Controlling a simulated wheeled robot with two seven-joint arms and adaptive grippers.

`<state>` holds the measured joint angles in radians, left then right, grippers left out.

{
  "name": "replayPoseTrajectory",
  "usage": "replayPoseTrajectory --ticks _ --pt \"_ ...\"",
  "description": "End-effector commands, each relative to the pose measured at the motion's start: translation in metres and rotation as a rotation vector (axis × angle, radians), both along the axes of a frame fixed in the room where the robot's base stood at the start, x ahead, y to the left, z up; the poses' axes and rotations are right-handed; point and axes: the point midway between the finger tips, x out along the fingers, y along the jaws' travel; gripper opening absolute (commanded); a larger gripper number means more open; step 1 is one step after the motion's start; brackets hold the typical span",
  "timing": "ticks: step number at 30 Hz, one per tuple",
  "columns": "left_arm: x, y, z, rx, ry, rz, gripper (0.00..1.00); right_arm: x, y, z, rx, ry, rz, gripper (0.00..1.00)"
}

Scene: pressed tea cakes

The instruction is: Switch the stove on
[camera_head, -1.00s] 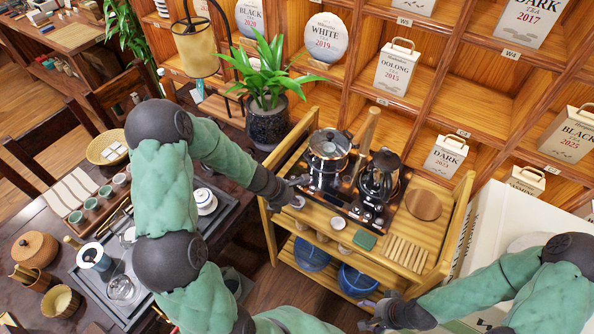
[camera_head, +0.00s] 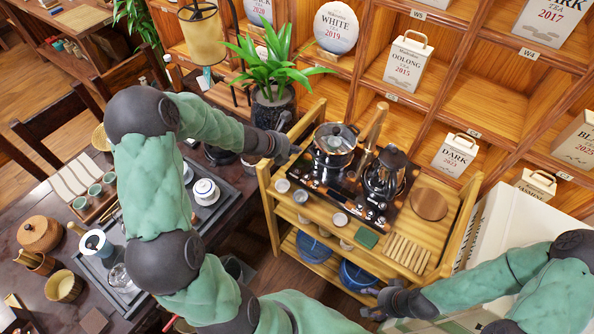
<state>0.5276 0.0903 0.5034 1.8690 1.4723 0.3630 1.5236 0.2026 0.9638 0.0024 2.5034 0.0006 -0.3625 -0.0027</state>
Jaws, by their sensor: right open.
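The black two-burner stove (camera_head: 350,188) stands on the wooden cart, with small knobs (camera_head: 371,213) along its front edge. Whether a burner is lit cannot be made out. A steel pot with a glass lid (camera_head: 335,143) sits on the left burner and a dark glass kettle (camera_head: 386,174) on the right one. My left gripper (camera_head: 290,140) is just left of the pot, above the cart's left end, apart from the knobs. Its fingers are too small and dark to read. My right gripper (camera_head: 372,301) is open and empty, low in front of the cart.
The wooden cart (camera_head: 433,254) also holds small cups (camera_head: 339,219), a green block (camera_head: 367,239), a slatted rack (camera_head: 408,253) and a round board (camera_head: 429,204). Blue bowls (camera_head: 358,276) are on its lower shelf. A potted plant (camera_head: 272,105) stands behind my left gripper.

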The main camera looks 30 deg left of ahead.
Motion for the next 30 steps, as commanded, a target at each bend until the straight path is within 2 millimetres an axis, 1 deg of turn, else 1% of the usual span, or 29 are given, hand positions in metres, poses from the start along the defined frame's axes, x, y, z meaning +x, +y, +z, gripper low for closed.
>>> replayPoseTrajectory --ticks 8,24,27,30 --pt "0.000 0.000 -0.016 0.000 0.001 -0.001 0.00 0.000 0.000 -0.015 0.000 0.000 0.000 0.70" --pt "0.000 0.000 -0.074 0.000 0.001 -0.002 0.00 0.000 0.000 -0.074 0.000 0.000 0.000 0.70" --pt "0.000 0.000 -0.083 0.001 0.001 -0.002 0.00 0.000 0.000 -0.082 0.000 0.000 0.000 0.70" --pt "0.000 0.000 -0.088 0.001 0.000 -0.002 0.00 0.000 0.000 -0.085 0.000 0.000 0.000 0.70"
